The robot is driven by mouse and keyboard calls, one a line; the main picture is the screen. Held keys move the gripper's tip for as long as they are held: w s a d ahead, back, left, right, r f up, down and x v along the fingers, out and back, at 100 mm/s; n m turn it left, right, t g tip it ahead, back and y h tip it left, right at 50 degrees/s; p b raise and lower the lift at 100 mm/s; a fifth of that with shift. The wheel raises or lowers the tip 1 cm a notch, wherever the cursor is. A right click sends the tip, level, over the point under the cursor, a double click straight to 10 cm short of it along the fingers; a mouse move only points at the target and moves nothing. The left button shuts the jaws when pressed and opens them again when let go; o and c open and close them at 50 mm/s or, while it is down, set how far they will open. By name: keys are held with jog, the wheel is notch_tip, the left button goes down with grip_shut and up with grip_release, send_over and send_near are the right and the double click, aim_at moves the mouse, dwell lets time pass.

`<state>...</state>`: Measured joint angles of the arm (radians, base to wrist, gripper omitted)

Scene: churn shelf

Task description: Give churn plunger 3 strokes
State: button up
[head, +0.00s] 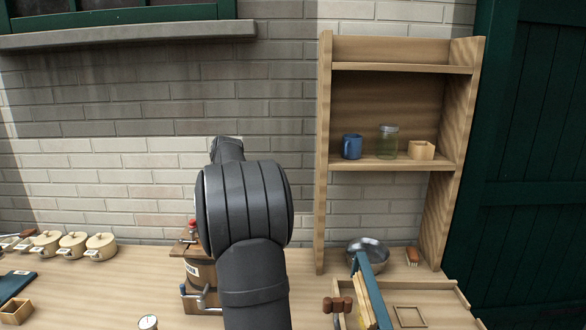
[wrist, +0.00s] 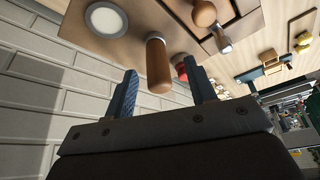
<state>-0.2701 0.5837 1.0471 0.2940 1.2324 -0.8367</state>
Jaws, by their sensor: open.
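The churn (head: 201,275) is a brown wooden vessel with a pale label and a flat wooden top; my arm hides much of it in the head view. A red knob (head: 192,224) sticks up at its top. In the wrist view a brown rounded wooden handle (wrist: 158,62), apparently the plunger's, stands between the fingertips of my gripper (wrist: 161,82). The jaws are apart, with gaps visible on both sides of the handle. The red knob (wrist: 180,69) shows just beside the right finger. In the head view my gripper is hidden behind my arm.
A metal crank (head: 203,298) is on the churn's front. A shelf (head: 322,200) with a blue mug (head: 352,146), jar (head: 388,143) and wooden box (head: 421,151) stands right. A metal bowl (head: 370,249) is beneath. Several cream pots (head: 101,246) line the left.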

jog(key=shift+r, duration=3.5)
notch_tip(320, 180, down, 7)
jog(key=shift+r, duration=0.35)
jog(key=shift+c, duration=0.8)
